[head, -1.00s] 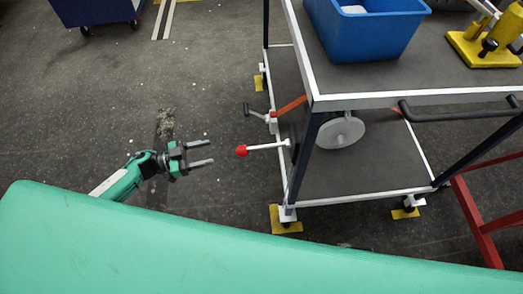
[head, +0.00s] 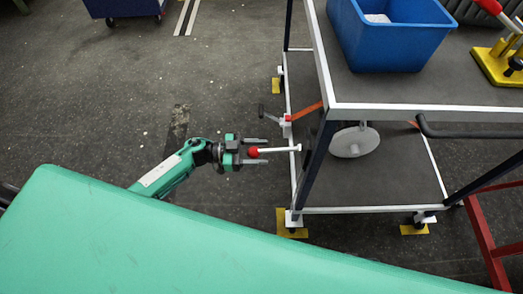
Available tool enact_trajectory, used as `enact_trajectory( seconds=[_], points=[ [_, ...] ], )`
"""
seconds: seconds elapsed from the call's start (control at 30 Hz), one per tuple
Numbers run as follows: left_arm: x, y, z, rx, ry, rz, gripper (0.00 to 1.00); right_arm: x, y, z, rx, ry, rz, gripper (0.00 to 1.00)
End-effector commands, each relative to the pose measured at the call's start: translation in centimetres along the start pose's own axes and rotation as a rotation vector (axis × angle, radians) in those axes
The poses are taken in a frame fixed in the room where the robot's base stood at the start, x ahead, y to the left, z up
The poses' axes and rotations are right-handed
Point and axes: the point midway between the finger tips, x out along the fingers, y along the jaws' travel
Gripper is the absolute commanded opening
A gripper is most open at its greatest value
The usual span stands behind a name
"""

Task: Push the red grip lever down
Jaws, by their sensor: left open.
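A lever with a white rod and a round red knob (head: 253,152) sticks out to the left from the cart's front left post. My left gripper (head: 264,152) is open, with one finger on each side of the knob and the near part of the rod in this view. I cannot tell whether the fingers touch it or are at its height. At the top right, a red grip (head: 488,6) on a pale rod shows above a yellow clamp (head: 500,62) on the cart's top. My right gripper is not in view.
The cart (head: 420,107) has a blue bin (head: 390,38) on top and a grey wheel (head: 352,140) below. A crank with an orange arm (head: 305,111) is just behind the lever. A red frame (head: 487,235) stands at right. The floor at left is clear.

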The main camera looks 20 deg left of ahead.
Motion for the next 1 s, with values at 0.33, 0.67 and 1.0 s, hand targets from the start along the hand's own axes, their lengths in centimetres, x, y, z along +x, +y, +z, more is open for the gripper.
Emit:
enact_trajectory(
  seconds=[0.33, 0.67, 1.0],
  points=[
    [1.08, 0.00, 0.04, -0.001, -0.001, -0.001, 0.55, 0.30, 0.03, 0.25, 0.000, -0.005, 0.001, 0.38],
    [1.06, 0.00, 0.02, 0.000, -0.001, 0.000, 0.08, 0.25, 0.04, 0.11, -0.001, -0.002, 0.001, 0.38],
    [1.07, 0.01, 0.27, 0.000, 0.009, 0.000, 0.00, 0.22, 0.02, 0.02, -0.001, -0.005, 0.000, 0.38]
  ],
)
